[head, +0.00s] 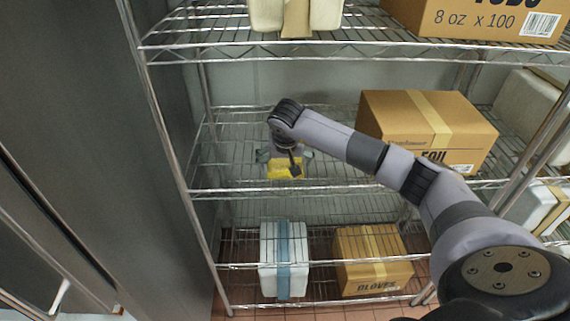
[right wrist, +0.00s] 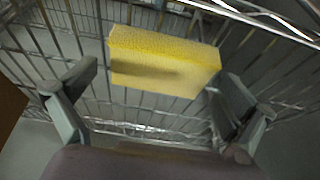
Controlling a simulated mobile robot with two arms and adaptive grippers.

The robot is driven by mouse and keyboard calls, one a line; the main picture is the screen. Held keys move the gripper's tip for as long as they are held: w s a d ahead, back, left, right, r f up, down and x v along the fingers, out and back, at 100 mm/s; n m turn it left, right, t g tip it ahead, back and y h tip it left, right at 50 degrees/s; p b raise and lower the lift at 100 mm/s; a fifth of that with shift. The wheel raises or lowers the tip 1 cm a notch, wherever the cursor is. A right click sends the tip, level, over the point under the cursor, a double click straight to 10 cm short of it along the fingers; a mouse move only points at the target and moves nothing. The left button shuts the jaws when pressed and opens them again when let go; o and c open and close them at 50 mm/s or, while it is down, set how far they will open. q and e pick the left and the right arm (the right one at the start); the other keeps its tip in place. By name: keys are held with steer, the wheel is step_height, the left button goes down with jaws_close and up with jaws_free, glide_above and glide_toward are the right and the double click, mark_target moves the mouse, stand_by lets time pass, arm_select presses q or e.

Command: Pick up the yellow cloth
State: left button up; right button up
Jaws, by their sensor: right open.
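The yellow cloth (head: 283,171) lies on the middle wire shelf in the head view. In the right wrist view it looks like a thick, sponge-like yellow block (right wrist: 165,62) with a dark shadow across its near side. My right gripper (head: 280,160) is at the cloth and partly covers it in the head view. In the right wrist view its two fingers (right wrist: 155,88) are spread wide, one toward each end of the cloth, with no clear grip on it. My left gripper is not in view.
A cardboard box (head: 428,130) stands to the right on the same shelf. A white box with a blue strap (head: 284,258) and a brown box (head: 372,260) are on the shelf below. The upper shelf edge (head: 350,50) runs above my arm. A metal upright (head: 165,130) stands at left.

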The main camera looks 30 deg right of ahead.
mark_target(285, 164)
steer(key=shift+f, duration=0.15)
steer(key=c, duration=1)
steer(key=shift+c, duration=0.2)
steer(key=shift+r, duration=0.2)
steer(key=shift+w+r+b, duration=0.1)
steer(key=shift+r+b, duration=0.5)
steer(key=shift+b, duration=0.1)
steer(key=shift+b+v, duration=0.7)
steer(key=shift+v, duration=0.25)
steer(key=s+a+b, duration=0.2)
steer(key=s+a, duration=0.2)
steer(key=s, duration=0.3)
steer(key=s+a+b, duration=0.3)
steer(key=s+a, duration=0.2)
steer(key=s, duration=0.3)
